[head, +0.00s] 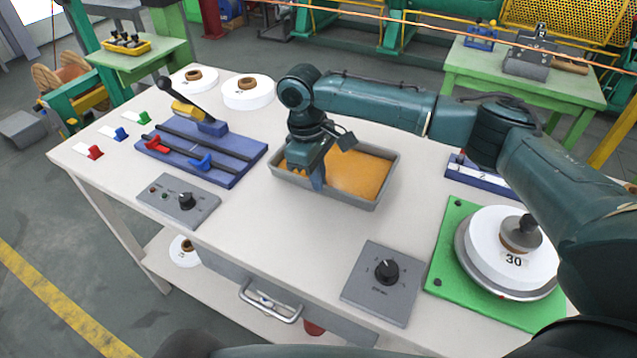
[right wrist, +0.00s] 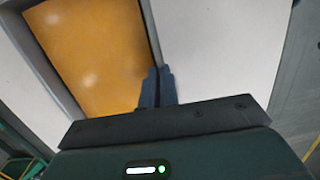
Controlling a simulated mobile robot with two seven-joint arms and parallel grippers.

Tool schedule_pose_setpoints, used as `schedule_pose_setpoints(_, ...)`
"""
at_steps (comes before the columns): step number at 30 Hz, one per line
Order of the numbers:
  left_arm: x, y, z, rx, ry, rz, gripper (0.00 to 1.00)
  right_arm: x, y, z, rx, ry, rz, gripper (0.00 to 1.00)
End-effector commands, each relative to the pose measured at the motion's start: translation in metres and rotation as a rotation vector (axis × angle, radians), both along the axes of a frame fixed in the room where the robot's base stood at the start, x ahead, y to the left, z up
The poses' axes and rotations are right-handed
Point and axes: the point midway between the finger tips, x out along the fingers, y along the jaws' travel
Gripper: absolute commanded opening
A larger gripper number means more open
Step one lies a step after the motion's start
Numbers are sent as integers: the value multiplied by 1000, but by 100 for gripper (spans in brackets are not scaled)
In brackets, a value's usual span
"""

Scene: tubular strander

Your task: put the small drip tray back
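The drip tray (head: 376,201) is a shallow grey rectangular tray with an orange-brown bottom or filling. It is at the middle of the white table, and I see no clear gap under it. My right gripper (head: 317,184) points down at the tray's near long wall. In the right wrist view the two fingers (right wrist: 158,86) are close together, one on each side of the tray's grey wall (right wrist: 153,40), and look closed on it. The tips are partly hidden by the wall. My left gripper is not in view.
Left of the tray stands a blue fixture (head: 225,172) with a lever. A grey switch box (head: 180,203) and a grey knob box (head: 382,283) lie nearer. A green plate (head: 449,258) with a white disc is at right. White table (head: 290,235) is clear before the tray.

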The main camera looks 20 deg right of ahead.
Motion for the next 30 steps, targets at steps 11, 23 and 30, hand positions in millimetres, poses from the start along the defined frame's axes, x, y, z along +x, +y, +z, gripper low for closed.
schedule_pose_setpoints(11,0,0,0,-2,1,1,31,1,0,-23,-1,-2,0,0)
schedule_pose_setpoints(23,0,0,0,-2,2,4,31,0,0,-26,-1,1,0,24)
schedule_pose_setpoints(30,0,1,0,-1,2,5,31,0,0,-25,-1,-1,0,24)
